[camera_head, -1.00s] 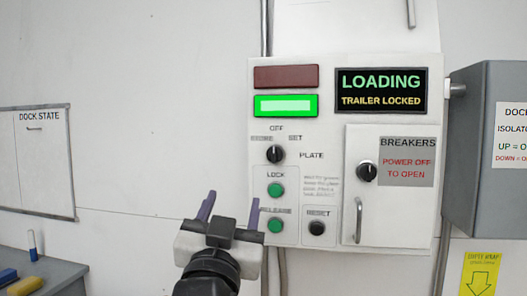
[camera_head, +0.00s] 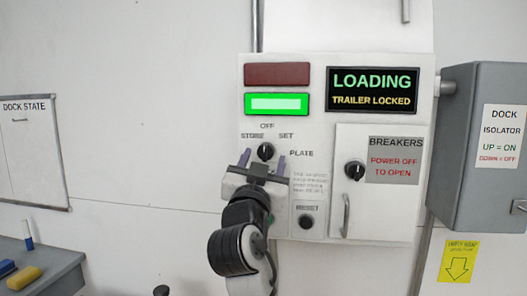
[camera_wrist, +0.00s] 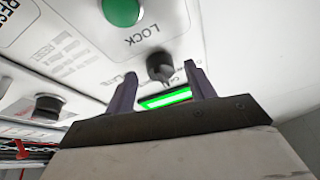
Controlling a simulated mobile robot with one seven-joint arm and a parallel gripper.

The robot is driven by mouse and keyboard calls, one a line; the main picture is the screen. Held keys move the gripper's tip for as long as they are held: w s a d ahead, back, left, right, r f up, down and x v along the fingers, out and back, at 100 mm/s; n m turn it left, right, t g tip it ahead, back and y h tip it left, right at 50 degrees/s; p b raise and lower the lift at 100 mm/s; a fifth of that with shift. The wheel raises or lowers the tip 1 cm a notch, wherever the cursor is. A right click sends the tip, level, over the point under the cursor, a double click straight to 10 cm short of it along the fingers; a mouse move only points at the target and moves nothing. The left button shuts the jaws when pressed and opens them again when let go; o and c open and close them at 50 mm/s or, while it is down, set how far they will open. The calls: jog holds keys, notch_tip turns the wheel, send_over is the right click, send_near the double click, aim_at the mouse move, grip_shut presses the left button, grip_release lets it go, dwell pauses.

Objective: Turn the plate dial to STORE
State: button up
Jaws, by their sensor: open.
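The plate dial (camera_head: 265,151) is a small black knob on the white control panel (camera_head: 246,120). STORE is printed at its upper left, OFF above it, SET at its upper right and PLATE to the right. Its pointer seems to face up toward OFF. My gripper (camera_head: 262,160) is open, with its purple fingers pointing up just below and to either side of the dial. In the wrist view, the dial (camera_wrist: 160,66) shows between and just beyond the fingertips (camera_wrist: 160,74). I cannot tell how far they are from it. Nothing is held.
The green lamp (camera_head: 276,104) is lit below a dark red one (camera_head: 277,74). The display (camera_head: 373,91) reads LOADING, TRAILER LOCKED. The breaker door (camera_head: 375,210) with its knob (camera_head: 354,170) and the RESET button (camera_head: 306,221) are to the right. My arm mostly covers the LOCK and RELEASE buttons.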

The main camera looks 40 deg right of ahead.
jog(key=shift+w+d+r, duration=0.15)
jog(key=shift+w+d, duration=0.1)
jog(key=shift+d, duration=0.05)
jog(key=shift+c, duration=0.3)
jog(key=c, duration=0.9)
